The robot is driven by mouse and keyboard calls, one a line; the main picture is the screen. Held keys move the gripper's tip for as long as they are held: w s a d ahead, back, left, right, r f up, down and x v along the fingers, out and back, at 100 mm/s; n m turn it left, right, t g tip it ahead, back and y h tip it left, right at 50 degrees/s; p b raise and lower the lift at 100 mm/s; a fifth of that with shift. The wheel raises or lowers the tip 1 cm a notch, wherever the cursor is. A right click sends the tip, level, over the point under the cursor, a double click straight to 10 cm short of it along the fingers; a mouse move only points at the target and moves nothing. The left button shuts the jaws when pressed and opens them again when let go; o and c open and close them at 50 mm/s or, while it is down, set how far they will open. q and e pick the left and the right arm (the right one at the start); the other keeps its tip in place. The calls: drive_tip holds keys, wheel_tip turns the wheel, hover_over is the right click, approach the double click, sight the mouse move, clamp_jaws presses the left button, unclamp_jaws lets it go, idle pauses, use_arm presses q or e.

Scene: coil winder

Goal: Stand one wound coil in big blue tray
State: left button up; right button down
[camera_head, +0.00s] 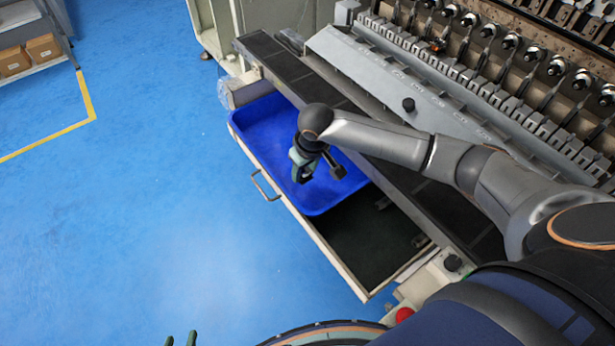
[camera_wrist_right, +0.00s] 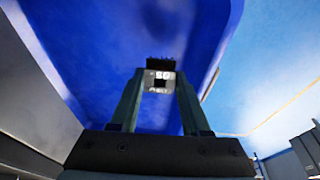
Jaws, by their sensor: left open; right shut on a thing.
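The big blue tray (camera_head: 262,128) sits in the pulled-out drawer in the head view. Its blue wall also fills much of the right wrist view (camera_wrist_right: 85,40). My right gripper (camera_head: 302,172) hangs over the tray. In the right wrist view its two green fingers (camera_wrist_right: 159,90) are shut on a small coil (camera_wrist_right: 160,76) with a pale printed face and a dark top. Whether the coil touches the tray floor cannot be told. In the head view the coil is not clearly visible. Only the green fingertips of my left gripper (camera_head: 181,340) show at the bottom edge, apart and empty.
The open drawer (camera_head: 365,245) has a dark, mostly bare part beside the tray. The winder's grey panel (camera_head: 400,85) and spindle row rise behind. A shelf with brown boxes (camera_head: 42,47) stands far left. The blue floor at left is clear.

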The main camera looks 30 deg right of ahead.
sight(307, 178)
drive_tip(key=shift+d+f, duration=0.2)
drive_tip(key=shift+f, duration=0.1)
drive_tip(key=shift+s+d+x, duration=0.15)
drive_tip(key=shift+x, duration=0.75)
drive_tip(key=shift+s+d+x, duration=0.1)
drive_tip(key=shift+s+x, duration=0.05)
drive_tip(key=shift+x, duration=0.75)
drive_tip(key=shift+f, duration=0.2)
drive_tip(key=shift+c, duration=1.8)
unclamp_jaws()
drive_tip(key=p+v, duration=0.1)
drive_tip(key=v, duration=1.1)
drive_tip(key=shift+r, duration=0.15)
